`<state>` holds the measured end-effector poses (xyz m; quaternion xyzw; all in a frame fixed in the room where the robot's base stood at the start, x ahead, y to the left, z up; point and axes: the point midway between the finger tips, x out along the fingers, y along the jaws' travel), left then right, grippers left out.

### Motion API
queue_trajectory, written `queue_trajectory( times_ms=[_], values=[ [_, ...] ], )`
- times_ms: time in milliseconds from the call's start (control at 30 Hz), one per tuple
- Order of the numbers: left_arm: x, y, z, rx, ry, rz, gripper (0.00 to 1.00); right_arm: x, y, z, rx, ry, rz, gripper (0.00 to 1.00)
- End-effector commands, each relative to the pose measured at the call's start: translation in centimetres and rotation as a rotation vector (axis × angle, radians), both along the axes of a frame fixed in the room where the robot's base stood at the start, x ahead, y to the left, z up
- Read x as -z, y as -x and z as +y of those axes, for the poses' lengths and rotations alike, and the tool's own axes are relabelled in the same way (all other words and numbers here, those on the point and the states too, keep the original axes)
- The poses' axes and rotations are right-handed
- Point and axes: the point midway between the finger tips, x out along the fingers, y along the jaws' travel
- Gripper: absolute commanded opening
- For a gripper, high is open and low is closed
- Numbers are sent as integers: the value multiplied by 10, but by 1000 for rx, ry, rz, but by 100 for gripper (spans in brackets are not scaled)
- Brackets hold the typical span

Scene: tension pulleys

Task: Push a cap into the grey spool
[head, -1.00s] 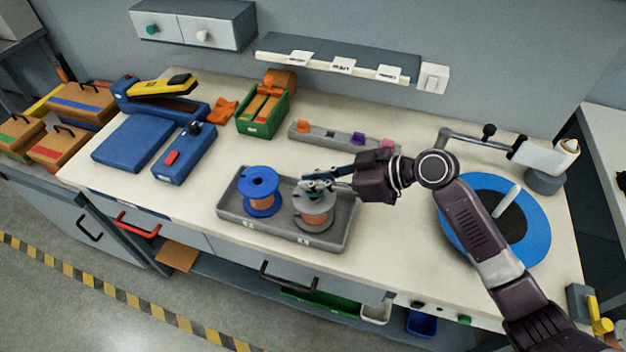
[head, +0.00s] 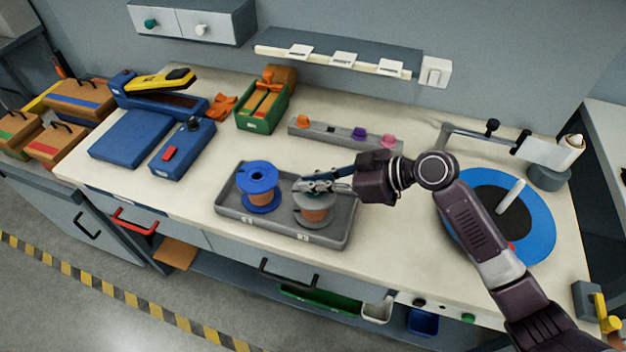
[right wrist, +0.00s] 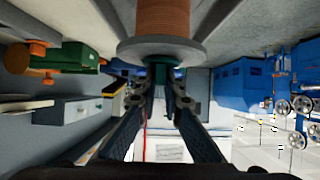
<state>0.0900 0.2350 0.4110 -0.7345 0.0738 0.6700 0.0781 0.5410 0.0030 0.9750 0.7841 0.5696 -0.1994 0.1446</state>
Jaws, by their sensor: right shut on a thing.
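The grey spool (head: 315,210), wound with copper-coloured wire, stands upright in the right part of a grey tray (head: 338,236). It also shows at the top of the right wrist view (right wrist: 160,48), its grey flange facing my fingers. My right gripper (head: 316,184) is over the top of this spool, its fingers shut on a small teal cap (right wrist: 160,74). The cap is at the middle of the flange; how far it sits in the hole is hidden. Other caps, orange (head: 303,120), purple (head: 359,133) and pink (head: 388,140), stand in a grey strip (head: 331,134). My left gripper is not in view.
A blue spool (head: 258,177) stands left of the grey one in the same tray.

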Motion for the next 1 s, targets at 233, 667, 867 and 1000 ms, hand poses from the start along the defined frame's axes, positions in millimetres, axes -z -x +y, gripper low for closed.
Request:
queue_trajectory(
  times_ms=[233, 667, 867, 1000],
  values=[
    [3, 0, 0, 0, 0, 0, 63, 5, 0, 0, 0, 1, 2, 0],
    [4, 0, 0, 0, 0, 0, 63, 8, 1, -1, -1, 6, 6, 0],
    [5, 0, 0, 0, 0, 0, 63, 11, 2, -1, -3, 8, 8, 0],
    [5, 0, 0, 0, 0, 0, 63, 12, 2, -1, -3, 10, 10, 0]
  ],
)
